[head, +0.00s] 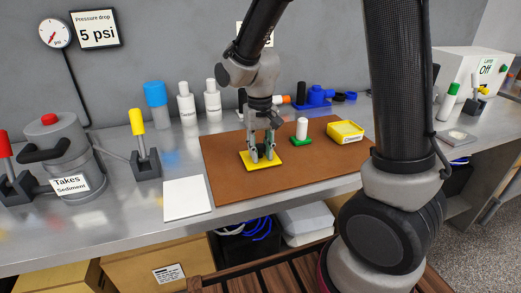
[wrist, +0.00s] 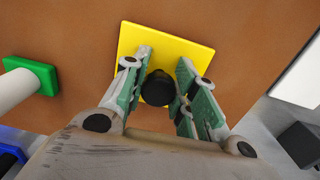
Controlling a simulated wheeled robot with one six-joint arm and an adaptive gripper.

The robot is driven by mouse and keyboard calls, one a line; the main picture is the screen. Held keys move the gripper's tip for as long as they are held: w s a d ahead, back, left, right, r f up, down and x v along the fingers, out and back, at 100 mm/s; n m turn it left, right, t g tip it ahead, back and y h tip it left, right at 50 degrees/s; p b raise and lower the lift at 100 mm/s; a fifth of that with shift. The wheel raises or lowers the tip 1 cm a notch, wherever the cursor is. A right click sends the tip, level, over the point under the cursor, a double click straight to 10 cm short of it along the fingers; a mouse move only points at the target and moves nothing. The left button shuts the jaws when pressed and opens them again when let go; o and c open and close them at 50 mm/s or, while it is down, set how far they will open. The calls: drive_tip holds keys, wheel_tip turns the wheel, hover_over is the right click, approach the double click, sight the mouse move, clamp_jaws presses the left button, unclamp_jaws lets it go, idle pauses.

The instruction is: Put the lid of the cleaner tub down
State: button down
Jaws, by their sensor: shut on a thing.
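The lid is a flat yellow square (head: 263,166) at the middle of the brown mat (head: 222,180). My gripper (head: 263,155) points down over it. In the wrist view the lid (wrist: 182,42) has a black knob (wrist: 158,88) between my green-padded fingers, and my gripper is shut on it. The lid looks level and close to the mat; I cannot tell whether it touches. The yellow tub (head: 346,130) with a white label stands open at the mat's right, apart from the lid.
A white cylinder on a green base (head: 302,131) stands between lid and tub. A white sheet (head: 187,197) lies left of the mat. White bottles (head: 186,103) and a blue-capped one (head: 156,100) stand behind. The front-left of the mat is clear.

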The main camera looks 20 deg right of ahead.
sight(260, 146)
drive_tip(key=c, duration=1.1)
unclamp_jaws()
drive_tip(key=shift+f, duration=0.1)
drive_tip(key=shift+c, duration=0.2)
wheel_tip(260, 146, up, 12)
drive_tip(key=s+d+r+t, duration=0.2)
drive_tip(key=s+d, duration=0.5)
drive_tip(key=s, duration=0.2)
drive_tip(key=s+d+r+t, duration=0.2)
drive_tip(key=s+d+r, duration=0.1)
drive_tip(key=s+d, duration=0.5)
drive_tip(key=shift+s+r+t, duration=0.25)
drive_tip(key=shift+s+t, duration=0.05)
drive_tip(key=shift+s, duration=0.45)
